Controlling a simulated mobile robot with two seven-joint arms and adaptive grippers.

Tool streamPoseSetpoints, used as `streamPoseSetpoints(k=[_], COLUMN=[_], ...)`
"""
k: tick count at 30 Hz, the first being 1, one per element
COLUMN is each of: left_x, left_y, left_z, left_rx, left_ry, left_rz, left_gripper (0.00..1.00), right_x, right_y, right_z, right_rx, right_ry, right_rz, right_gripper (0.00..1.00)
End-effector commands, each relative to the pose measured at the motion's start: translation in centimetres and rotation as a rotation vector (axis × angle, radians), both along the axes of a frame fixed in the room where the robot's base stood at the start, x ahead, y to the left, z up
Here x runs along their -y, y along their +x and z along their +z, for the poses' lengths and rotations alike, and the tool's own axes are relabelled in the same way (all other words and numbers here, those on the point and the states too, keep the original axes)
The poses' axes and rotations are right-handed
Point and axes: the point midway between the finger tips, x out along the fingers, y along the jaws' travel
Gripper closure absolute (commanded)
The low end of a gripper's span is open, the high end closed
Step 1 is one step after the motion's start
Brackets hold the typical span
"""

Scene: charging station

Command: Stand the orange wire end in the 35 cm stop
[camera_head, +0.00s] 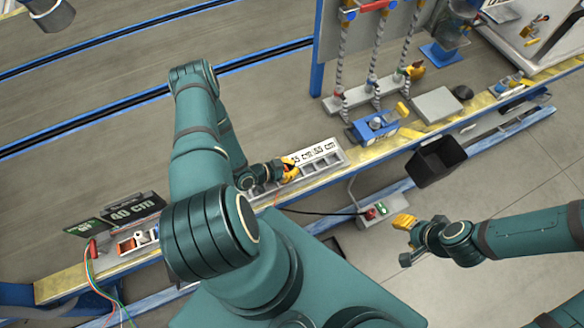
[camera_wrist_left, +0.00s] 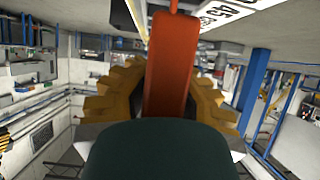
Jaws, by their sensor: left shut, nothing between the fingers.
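The pale labelled rack (camera_head: 330,160) lies on the long bench; one label reads 55 cm, and the label beside it is partly covered by my left gripper. My left gripper (camera_head: 289,170), with yellow fingers, is at the rack's left end and is shut with nothing held. An orange-red piece (camera_wrist_left: 172,65), likely the orange wire end, stands in front of the yellow fingers in the left wrist view. In the head view a thin orange line (camera_head: 276,196) shows just below the gripper. My right gripper (camera_head: 403,222) is away from the rack, right of the bench; its opening is unclear.
A black 40 cm sign (camera_head: 133,209) and a red clip with wires (camera_head: 92,249) are at the bench's left end. A blue device (camera_head: 376,126) stands right of the rack. A black bin (camera_head: 436,160) and a switch box (camera_head: 380,211) are near the bench's front edge.

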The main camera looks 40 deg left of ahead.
Motion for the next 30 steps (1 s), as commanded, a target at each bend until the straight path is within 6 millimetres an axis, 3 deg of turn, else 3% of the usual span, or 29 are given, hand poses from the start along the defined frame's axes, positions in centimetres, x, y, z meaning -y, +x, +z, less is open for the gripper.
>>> streamPoseSetpoints(k=[30], left_x=[0.0], left_y=[0.02], left_z=[-0.05], left_rx=[0.0], left_ry=[0.0], left_rz=[0.0], left_gripper=[1.0], right_x=[0.0], right_y=[0.0], right_z=[-0.54], right_rx=[0.0], right_ry=[0.0], right_rz=[0.0], right_gripper=[0.53])
